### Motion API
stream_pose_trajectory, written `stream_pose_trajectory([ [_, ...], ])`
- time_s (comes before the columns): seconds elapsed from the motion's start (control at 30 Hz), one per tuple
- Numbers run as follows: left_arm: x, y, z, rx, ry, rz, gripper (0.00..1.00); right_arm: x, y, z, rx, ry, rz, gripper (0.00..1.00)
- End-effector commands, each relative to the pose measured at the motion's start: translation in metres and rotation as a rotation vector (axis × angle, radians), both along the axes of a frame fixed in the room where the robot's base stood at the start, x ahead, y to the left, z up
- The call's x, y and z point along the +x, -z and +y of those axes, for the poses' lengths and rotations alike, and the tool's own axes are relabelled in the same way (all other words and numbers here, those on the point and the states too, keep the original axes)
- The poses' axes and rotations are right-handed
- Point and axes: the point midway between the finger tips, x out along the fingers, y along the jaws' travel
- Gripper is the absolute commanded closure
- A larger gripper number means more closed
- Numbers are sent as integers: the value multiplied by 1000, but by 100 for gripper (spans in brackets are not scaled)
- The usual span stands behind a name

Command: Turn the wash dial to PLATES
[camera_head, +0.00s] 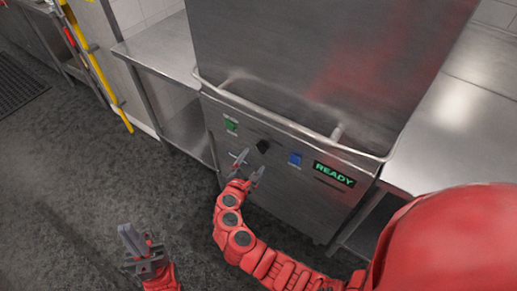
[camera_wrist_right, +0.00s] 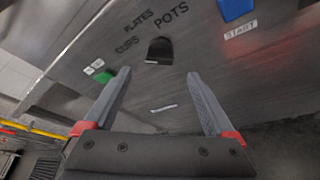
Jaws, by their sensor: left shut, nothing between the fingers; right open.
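The black wash dial (camera_head: 263,146) is on the steel front panel of the washer; in the right wrist view the dial (camera_wrist_right: 160,49) shows with the words CUPS, PLATES and POTS printed around it. Which word it points at is not clear. My right gripper (camera_head: 250,163) is open in front of the panel, just short of the dial. In its wrist view the fingers (camera_wrist_right: 160,76) are spread, with the dial ahead of the gap and nothing between them. My left gripper (camera_head: 129,234) is shut and empty, low at the left, away from the washer.
A green button (camera_head: 230,124) is left of the dial; a blue START button (camera_head: 295,158) and a READY display (camera_head: 334,174) are right. A handle bar (camera_head: 270,117) runs above the panel. Steel counters (camera_head: 160,48) flank the washer. The floor at the left is clear.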

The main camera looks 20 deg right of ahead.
Motion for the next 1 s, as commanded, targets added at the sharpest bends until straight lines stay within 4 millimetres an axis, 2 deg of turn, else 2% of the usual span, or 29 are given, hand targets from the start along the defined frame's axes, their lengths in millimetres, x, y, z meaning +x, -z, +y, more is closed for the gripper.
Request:
stream_pose_trajectory([
  [0.1,0,-6,0,0,0,0,100,20,7,-17,-2,5,3,10],
  [0.3,0,-8,0,0,0,0,100,45,17,-33,0,-1,0,10],
  [0.5,0,-9,0,0,0,0,100,55,21,-42,1,0,0,10],
  [0.8,0,-9,0,0,0,0,100,57,22,-42,2,-2,-1,10],
  [0.87,0,-9,0,0,0,0,100,57,22,-42,2,-2,-1,19],
  [1.0,0,-9,0,0,0,0,100,57,22,-42,1,-3,0,44],
])
